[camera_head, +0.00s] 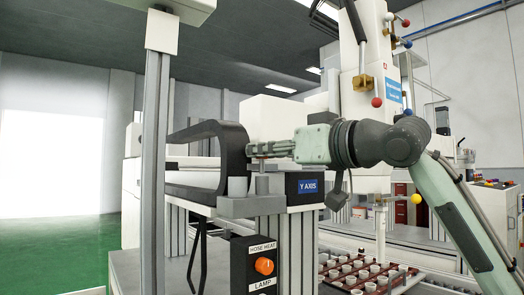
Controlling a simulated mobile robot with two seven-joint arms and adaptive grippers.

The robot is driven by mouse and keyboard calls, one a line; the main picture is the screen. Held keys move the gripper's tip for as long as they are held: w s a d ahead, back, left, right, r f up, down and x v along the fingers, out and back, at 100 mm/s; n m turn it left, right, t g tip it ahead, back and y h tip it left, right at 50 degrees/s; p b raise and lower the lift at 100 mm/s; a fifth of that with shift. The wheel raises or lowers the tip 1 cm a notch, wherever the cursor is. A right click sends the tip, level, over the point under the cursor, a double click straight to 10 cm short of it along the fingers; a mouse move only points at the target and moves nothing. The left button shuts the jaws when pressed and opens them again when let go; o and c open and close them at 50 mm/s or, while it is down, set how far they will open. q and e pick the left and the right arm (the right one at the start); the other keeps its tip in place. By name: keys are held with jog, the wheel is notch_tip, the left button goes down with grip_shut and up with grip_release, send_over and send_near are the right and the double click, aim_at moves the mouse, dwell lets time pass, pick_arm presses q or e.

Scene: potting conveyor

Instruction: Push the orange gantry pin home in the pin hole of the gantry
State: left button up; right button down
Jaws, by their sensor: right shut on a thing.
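My right gripper (254,150) reaches in from the right, pointing left, beside the black cable loop (233,140) and above a grey bracket (240,207). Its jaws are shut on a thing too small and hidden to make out. The gantry shows a block with a blue "Y AXIS" label (308,186) just right of and below the jaws. Two short grey stubs stand on the bracket under the jaws. No orange pin can be told in this view, and the pin hole cannot be made out. My left gripper is not in view.
A control box (255,264) with an orange knob (264,266) hangs below the bracket. A grey upright post (153,160) stands at the left. A tray of white pots (340,284) sits low at the right. The green floor at the left is clear.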

jog(key=shift+p, duration=0.6)
dwell(0.9)
jog(key=shift+f+b, duration=0.3)
jog(key=shift+f, duration=0.35)
dwell(0.5)
jog(key=c, duration=1.4)
grip_release()
jog(key=shift+f, duration=0.1)
jog(key=shift+o, duration=0.2)
jog(key=v, duration=1.2)
jog(key=shift+r, duration=0.2)
